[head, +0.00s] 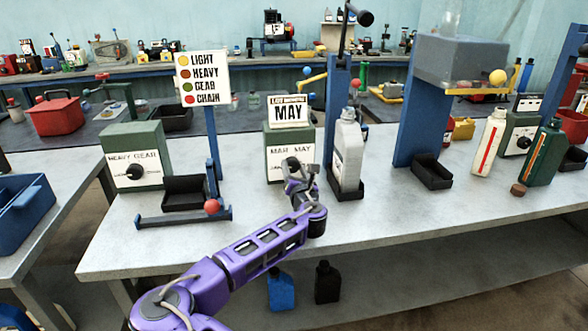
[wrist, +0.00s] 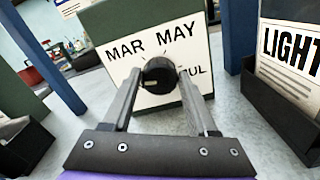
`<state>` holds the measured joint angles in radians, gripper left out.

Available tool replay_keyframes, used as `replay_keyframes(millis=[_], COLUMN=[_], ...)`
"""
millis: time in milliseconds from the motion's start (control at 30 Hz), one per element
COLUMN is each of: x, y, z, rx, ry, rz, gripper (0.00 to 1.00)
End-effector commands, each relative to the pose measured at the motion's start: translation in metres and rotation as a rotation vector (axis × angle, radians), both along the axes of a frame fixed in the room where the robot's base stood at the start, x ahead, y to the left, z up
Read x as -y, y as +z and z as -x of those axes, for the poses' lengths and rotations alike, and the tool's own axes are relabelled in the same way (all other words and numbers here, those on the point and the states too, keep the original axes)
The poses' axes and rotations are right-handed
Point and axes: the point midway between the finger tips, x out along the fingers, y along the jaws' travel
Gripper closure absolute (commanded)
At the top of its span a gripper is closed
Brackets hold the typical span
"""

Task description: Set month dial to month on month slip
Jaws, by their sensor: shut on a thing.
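The box's white face (wrist: 198,50) shows MAR at upper left, MAY at upper right and a partly hidden word ending in UL at lower right. The black month dial (wrist: 160,74) sits on this face below the words. My gripper (head: 300,172) is at the box front, and in the wrist view its two fingers are shut on the dial from both sides. A pale mark shows on the dial; I cannot tell surely which month it points to.
A grey bottle (head: 348,152) stands in a black holder close to the right of my gripper. A black tray (head: 185,190) and a red-ball lever (head: 211,206) are at left. Another dial box (head: 134,155), labelled HEAVY GEAR, stands farther left. The front bench strip is clear.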

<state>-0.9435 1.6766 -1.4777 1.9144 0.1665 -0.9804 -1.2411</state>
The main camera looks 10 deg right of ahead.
Motion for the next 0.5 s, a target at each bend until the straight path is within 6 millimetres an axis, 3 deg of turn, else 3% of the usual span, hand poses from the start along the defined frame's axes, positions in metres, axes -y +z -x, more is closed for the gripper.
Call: replay_keyframes(millis=[500], x=[0.0014], y=[-0.0008], z=[0.0000], rx=[0.000], ry=[0.000], rz=[-0.490], gripper=[0.97])
